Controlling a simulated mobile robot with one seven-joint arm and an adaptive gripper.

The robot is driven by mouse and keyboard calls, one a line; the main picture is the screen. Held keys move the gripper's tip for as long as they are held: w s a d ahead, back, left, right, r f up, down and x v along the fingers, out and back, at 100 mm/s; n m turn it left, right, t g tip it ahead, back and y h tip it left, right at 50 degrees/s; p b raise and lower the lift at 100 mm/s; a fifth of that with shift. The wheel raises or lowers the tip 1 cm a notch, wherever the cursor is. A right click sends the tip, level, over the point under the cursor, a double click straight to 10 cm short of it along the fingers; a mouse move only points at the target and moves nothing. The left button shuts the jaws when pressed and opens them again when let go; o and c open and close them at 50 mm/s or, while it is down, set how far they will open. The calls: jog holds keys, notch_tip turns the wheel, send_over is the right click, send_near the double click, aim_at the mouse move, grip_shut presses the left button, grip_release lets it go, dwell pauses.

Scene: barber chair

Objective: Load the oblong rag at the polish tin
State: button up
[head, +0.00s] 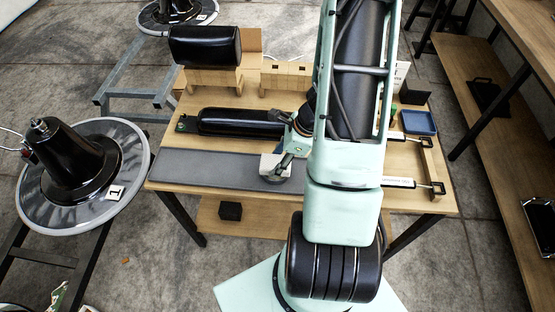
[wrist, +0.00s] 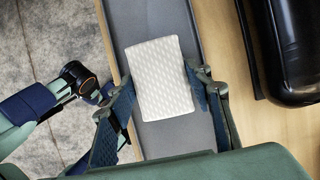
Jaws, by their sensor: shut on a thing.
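The oblong rag (wrist: 160,80) is a white, quilted-looking piece in the wrist view, over the grey strip (wrist: 155,25). My gripper (wrist: 161,84) has its blue-padded fingers on either side of the rag and is shut on it. In the head view, the rag (head: 274,167) shows as a small pale block near the front of the table, partly covered by my gripper (head: 280,163). I cannot tell whether it touches the grey strip. I cannot make out the polish tin in either view; my arm covers part of the table.
A long black pad (head: 240,122) lies behind the grey strip, and a black cushion (head: 205,46) rests on wooden supports. A blue tray (head: 418,123) and clamps (head: 408,139) sit at the right. The strip's left part is clear. A black cone-shaped base (head: 75,165) stands left.

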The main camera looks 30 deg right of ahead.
aim_at(277, 162)
jog(key=shift+s+f+b, duration=0.1)
jog(key=shift+f+b, duration=0.5)
jog(key=shift+b, duration=0.1)
dwell(2.0)
jog(key=shift+r, duration=0.15)
notch_tip(277, 162, up, 7)
jog(key=p, duration=0.6)
dwell(0.8)
